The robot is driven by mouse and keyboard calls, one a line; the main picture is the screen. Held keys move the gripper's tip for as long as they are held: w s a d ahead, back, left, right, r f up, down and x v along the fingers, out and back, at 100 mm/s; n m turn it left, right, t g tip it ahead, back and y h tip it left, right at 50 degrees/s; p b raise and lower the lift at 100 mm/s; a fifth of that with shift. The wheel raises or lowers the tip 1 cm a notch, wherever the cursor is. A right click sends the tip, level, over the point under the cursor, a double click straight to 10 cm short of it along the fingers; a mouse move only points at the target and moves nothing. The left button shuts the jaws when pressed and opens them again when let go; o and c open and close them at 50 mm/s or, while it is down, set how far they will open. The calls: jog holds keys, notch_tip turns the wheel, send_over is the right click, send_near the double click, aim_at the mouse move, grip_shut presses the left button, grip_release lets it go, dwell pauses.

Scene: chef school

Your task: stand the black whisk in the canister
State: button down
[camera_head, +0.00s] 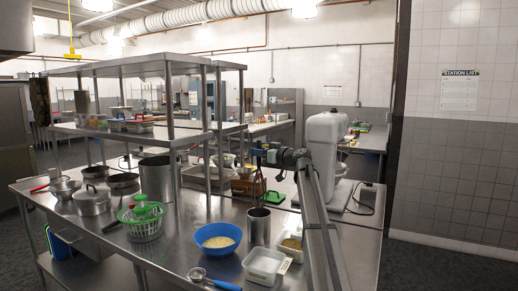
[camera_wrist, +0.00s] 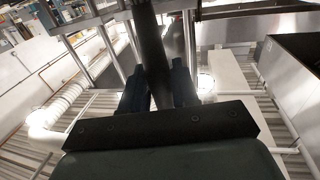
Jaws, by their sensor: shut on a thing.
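My gripper (camera_head: 262,154) is raised above the steel counter, right of the shelf post. In the wrist view my gripper (camera_wrist: 158,88) is shut on the dark handle of the black whisk (camera_wrist: 152,45). In the head view the black whisk (camera_head: 257,185) hangs roughly upright below the gripper, thin and dark. The canister (camera_head: 258,228), a tall steel cylinder, stands upright on the counter directly below it in the picture. I cannot tell whether the whisk's lower end is above the rim or just inside it.
A blue bowl (camera_head: 218,240) stands left of the canister, and a white tub (camera_head: 263,266) stands in front of it. A green basket (camera_head: 142,224) and steel pots (camera_head: 92,203) are further left. A blue-handled scoop (camera_head: 212,280) lies at the front edge. A white mixer (camera_head: 323,148) stands behind.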

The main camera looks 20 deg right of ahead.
aim_at(259, 171)
jog(key=shift+f, duration=4.15)
jog(key=c, duration=0.8)
grip_release()
jog(key=shift+f, duration=0.1)
jog(key=v, duration=1.3)
jog(key=shift+s+d, duration=0.25)
jog(key=shift+s, duration=0.1)
